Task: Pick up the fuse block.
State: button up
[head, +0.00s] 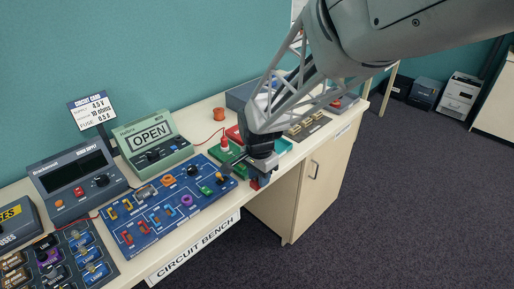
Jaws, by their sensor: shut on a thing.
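My gripper (261,174) points down over the front edge area of the bench, just right of the blue circuit board (137,240). It is shut on a small block with red and dark blue parts (255,184), mostly hidden by the fingers. The picture is too small to tell for sure that this is the fuse block, or whether it touches the bench.
The board carries several coloured parts. Behind it stand a green meter reading OPEN (151,139) and a dark power unit (77,182). A tray of blocks (62,258) lies at lower left. A green piece (227,152) and a teal tray (284,146) lie near my gripper.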

jog(key=shift+s+r, duration=0.1)
jog(key=shift+r, duration=0.1)
dwell(0.7)
jog(key=shift+r, duration=1.25)
jog(key=shift+d, duration=0.1)
jog(key=w+d+f, duration=0.4)
jog(key=w+d, duration=0.3)
jog(key=w, duration=0.2)
jog(key=shift+w, duration=0.25)
jog(key=shift+w+f, duration=0.1)
jog(key=shift+w, duration=0.05)
jog(key=w, duration=0.5)
jog(key=w+a+f, duration=0.1)
jog(key=w, duration=0.4)
jog(key=w+a, duration=0.1)
jog(key=w, duration=0.4)
jog(key=shift+w+a+f, duration=0.25)
jog(key=shift+f, duration=1.75)
